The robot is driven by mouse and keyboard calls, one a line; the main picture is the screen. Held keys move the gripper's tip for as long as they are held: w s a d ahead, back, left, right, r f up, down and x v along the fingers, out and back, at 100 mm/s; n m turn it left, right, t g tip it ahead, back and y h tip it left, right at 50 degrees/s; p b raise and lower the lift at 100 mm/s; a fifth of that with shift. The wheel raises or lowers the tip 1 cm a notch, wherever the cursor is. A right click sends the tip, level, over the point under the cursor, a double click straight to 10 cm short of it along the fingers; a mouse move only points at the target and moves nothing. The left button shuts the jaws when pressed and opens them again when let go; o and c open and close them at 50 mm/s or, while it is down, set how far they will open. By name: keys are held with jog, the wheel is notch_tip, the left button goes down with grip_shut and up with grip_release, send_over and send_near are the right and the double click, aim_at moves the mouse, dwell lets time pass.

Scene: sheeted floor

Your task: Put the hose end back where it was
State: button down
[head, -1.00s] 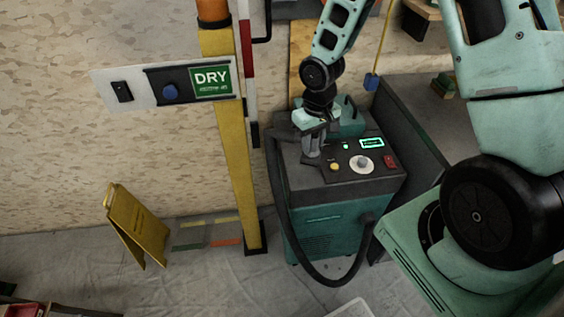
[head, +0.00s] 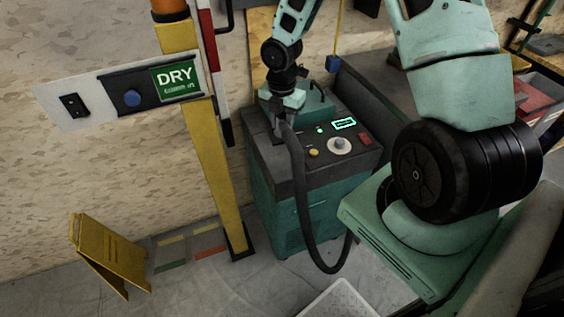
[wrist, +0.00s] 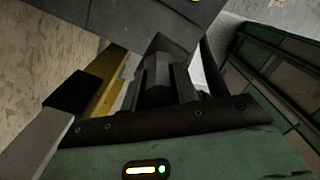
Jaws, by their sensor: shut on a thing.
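My gripper (head: 281,122) is at the left part of the top of the teal and dark machine (head: 275,200) in the head view. It is shut on the upper end of a black hose (head: 303,200). The hose drops from there across the machine's front and loops back up at the lower right. The fingers hide most of the hose end, and I cannot tell whether it touches the machine top. In the wrist view, dark fingers (wrist: 165,80) stand close together beyond the green gripper body.
A yellow post (head: 213,175) with a "DRY" sign (head: 175,78) stands left of the machine. A yellow folding floor sign (head: 108,255) stands at lower left. A knob (head: 340,146) and buttons are on the machine top. A pale tray (head: 345,302) lies on the floor in front.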

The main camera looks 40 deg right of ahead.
jog(key=shift+d+f+n, duration=0.1)
jog(key=shift+f+n, duration=0.05)
jog(key=shift+n, duration=0.15)
notch_tip(320, 180, down, 10)
jog(key=shift+r+p, duration=0.15)
jog(key=shift+p, duration=0.15)
jog(key=c, duration=1.1)
grip_release()
